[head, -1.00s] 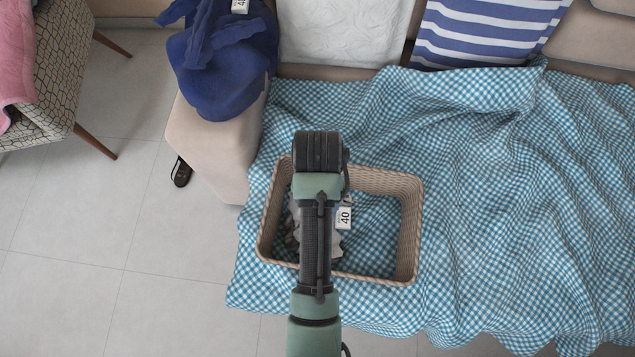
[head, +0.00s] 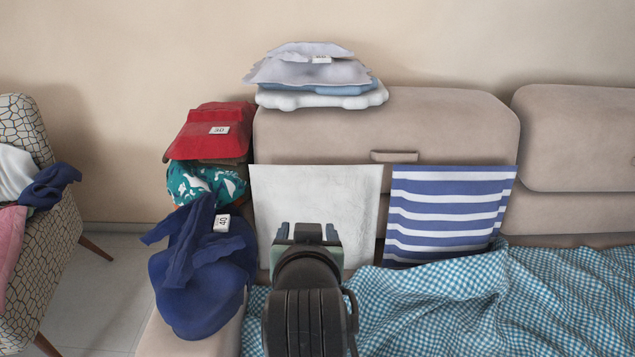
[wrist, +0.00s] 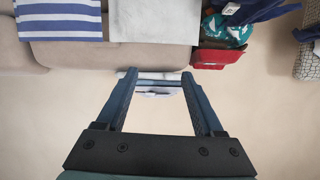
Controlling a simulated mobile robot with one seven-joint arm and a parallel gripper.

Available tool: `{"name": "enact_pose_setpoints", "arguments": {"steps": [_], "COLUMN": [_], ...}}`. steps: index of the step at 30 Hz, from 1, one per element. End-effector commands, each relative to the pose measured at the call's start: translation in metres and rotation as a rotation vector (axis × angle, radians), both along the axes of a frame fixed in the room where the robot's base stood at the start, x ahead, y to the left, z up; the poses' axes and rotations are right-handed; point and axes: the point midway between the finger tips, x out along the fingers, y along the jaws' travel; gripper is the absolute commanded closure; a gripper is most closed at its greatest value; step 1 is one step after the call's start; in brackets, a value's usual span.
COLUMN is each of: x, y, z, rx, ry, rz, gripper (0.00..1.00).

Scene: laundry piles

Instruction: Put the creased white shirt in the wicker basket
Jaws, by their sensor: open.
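A stack of folded clothes lies on top of the sofa back. Its upper piece is a creased pale grey-white garment (head: 300,71) with a small white tag, which may be the creased white shirt. Below it are a blue piece and a smooth white piece (head: 310,98). My gripper (head: 307,232) is open and empty in front of the white cushion, below the stack in the head view. In the wrist view, the stack (wrist: 158,84) shows between the open fingers of my gripper (wrist: 159,74), apart from them. The wicker basket is in neither current view.
A red garment (head: 212,130), a teal patterned one (head: 205,183) and a blue one (head: 200,280) are piled on the left armrest. A white cushion (head: 320,195) and a striped cushion (head: 450,210) lean on the sofa back. A checked blanket (head: 450,310) covers the seat.

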Motion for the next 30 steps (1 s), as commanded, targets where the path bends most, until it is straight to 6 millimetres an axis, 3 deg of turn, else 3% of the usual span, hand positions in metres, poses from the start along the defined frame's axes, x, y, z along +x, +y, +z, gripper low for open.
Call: {"name": "enact_pose_setpoints", "arguments": {"steps": [1,4,6,9,12,15,18,30], "x": [0.004,-0.006,-0.027,-0.067,-0.106,-0.133,-0.145,-0.146], "y": [0.000,-0.003,-0.005,-0.009,-0.012,-0.014,-0.015,-0.015], "z": [0.056,0.157,0.222,0.296,0.345,0.371,0.382,0.389], "rx": [-0.003,-0.012,-0.017,-0.027,-0.033,-0.037,-0.040,-0.040], "ry": [-0.164,-0.471,-0.674,-0.924,-1.110,-1.224,-1.273,-1.275], "rz": [0.004,0.004,0.000,-0.010,-0.021,-0.031,-0.035,-0.035], "gripper": [0.31,0.31,0.31,0.31,0.31,0.31,0.31,0.31]}}
